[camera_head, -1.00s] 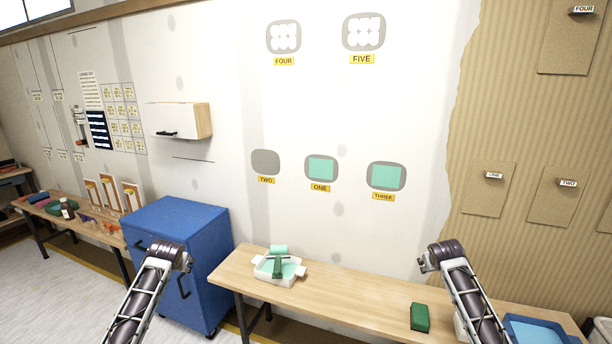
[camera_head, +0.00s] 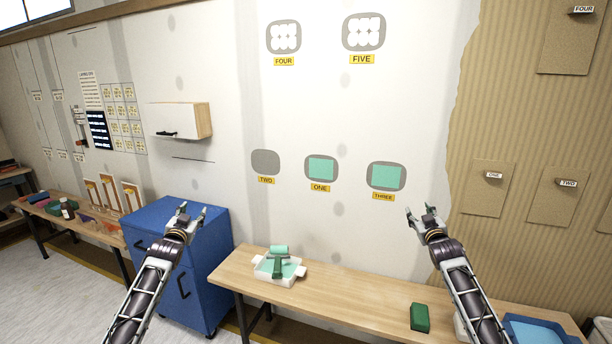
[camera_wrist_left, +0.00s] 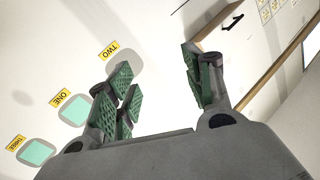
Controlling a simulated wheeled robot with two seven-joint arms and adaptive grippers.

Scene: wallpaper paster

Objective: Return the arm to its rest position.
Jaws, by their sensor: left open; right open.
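My left gripper (camera_head: 190,213) is open and empty, raised in front of the blue cabinet (camera_head: 203,262). In the left wrist view its green-padded fingers (camera_wrist_left: 162,92) are spread apart with nothing between them. My right gripper (camera_head: 421,214) is open and empty, in front of the wall below the patch marked THREE (camera_head: 386,176). Both grippers point upward, clear of the wooden bench (camera_head: 340,295).
A white tray (camera_head: 291,281) with a green-handled roller (camera_head: 277,262) stands on the bench. A green block (camera_head: 420,317) and a blue tray (camera_head: 537,331) sit at the right. A white wall cabinet (camera_head: 178,120) juts out at the left. The bench middle is clear.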

